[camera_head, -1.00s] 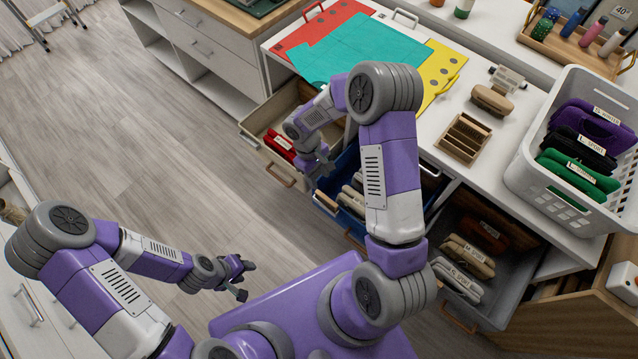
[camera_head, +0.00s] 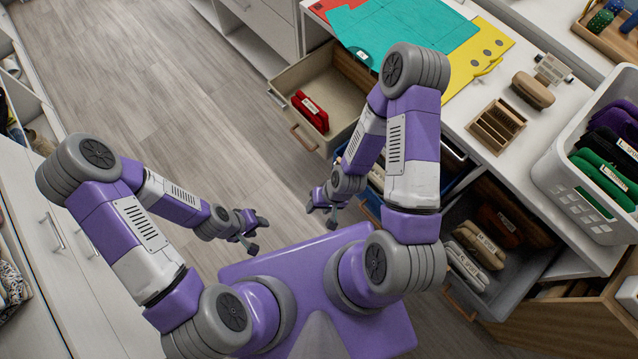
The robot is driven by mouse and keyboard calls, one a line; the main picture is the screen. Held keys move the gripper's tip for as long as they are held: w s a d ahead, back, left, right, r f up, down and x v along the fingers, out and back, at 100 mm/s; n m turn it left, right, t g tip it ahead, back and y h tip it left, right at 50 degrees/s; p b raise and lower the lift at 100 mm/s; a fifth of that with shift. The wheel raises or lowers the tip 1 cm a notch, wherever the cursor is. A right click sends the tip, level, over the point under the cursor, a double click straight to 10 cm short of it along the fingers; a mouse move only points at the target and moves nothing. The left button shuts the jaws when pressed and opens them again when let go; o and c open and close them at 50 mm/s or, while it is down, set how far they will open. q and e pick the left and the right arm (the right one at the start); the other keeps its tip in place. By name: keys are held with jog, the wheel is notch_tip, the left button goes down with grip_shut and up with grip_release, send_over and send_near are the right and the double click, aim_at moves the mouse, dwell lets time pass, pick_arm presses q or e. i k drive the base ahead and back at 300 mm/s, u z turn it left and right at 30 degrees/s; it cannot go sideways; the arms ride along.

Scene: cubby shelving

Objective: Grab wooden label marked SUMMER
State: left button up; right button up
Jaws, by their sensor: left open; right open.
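I cannot make out a wooden label that reads SUMMER. A small wooden slotted holder (camera_head: 497,126) stands on the white counter; any lettering on its contents is too small to read. My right gripper (camera_head: 321,216) is open and empty in front of the drawers, well short of the holder. Small pale tags lie on the folded clothes, such as the red bundle (camera_head: 311,112) in the open beige drawer (camera_head: 285,80).
A white basket (camera_head: 568,200) of folded dark and green clothes stands at the counter's right. Teal (camera_head: 410,40) and yellow (camera_head: 488,52) mats cover the counter's back. A grey drawer (camera_head: 515,280) stands open. Floor at left is clear.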

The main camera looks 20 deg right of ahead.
aim_at(501, 114)
jog(key=z, duration=2.5)
jog(key=k, duration=1.15)
jog(key=u, duration=0.25)
